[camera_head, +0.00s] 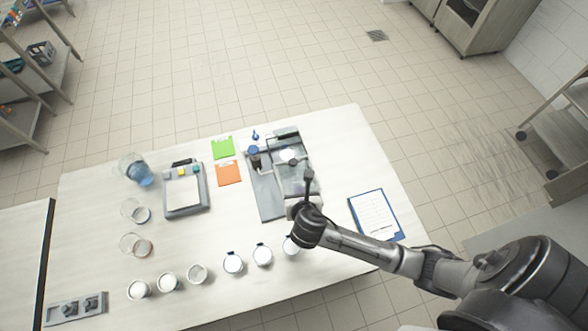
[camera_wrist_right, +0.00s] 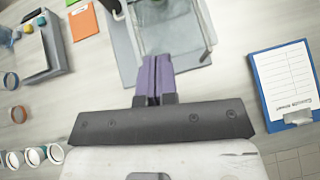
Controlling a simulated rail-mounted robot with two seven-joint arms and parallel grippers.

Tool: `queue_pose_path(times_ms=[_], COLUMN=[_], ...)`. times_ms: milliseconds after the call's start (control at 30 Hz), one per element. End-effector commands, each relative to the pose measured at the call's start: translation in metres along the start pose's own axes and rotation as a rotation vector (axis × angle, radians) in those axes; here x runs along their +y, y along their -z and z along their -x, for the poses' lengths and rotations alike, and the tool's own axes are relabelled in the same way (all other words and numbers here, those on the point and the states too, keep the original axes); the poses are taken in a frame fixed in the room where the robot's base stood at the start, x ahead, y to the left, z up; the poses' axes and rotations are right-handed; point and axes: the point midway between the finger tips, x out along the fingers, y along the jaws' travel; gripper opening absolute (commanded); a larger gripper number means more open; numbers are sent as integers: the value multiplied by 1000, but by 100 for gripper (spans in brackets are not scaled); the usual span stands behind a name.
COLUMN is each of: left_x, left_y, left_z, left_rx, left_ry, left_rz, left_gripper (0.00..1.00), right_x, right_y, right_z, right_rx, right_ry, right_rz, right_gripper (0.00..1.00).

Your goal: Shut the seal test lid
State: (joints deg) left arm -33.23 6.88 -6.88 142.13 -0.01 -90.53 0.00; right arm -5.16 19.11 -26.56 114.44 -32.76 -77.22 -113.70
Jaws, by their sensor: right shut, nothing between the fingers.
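The seal tester has a grey base plate (camera_head: 266,194) and a clear lid (camera_head: 291,172) with a grey frame, right of the middle of the table. The clear lid also shows at the top of the right wrist view (camera_wrist_right: 172,28). I cannot tell how far the lid stands open. My right gripper (camera_head: 308,175) is at the lid's near right side, pointing at the tester. In the right wrist view its purple fingers (camera_wrist_right: 154,66) are shut together with nothing between them, close to the lid's near edge. I cannot tell whether they touch it. My left gripper is out of view.
A blue clipboard (camera_head: 375,214) lies right of the tester. Orange (camera_head: 229,173) and green (camera_head: 223,147) cards and a grey scale (camera_head: 186,208) lie to its left. Several cups line the near edge, including a lidded cup (camera_head: 262,254) close to my right arm.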

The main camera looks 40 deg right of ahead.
Motion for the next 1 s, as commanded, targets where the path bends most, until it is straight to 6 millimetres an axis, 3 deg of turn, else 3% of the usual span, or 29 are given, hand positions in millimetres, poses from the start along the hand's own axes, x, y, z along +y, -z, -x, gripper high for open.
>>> queue_pose_path(times_ms=[167, 600, 1000], left_x=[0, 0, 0], left_y=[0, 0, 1], left_z=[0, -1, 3], left_rx=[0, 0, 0], left_ry=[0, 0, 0], left_rz=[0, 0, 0], left_gripper=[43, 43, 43], right_x=[0, 0, 0], right_y=[0, 0, -17], right_z=[-20, -100, -131], right_rx=[1, 2, 2], right_ry=[3, 3, 0], right_rz=[11, 7, 8], right_gripper=[0, 0, 0])
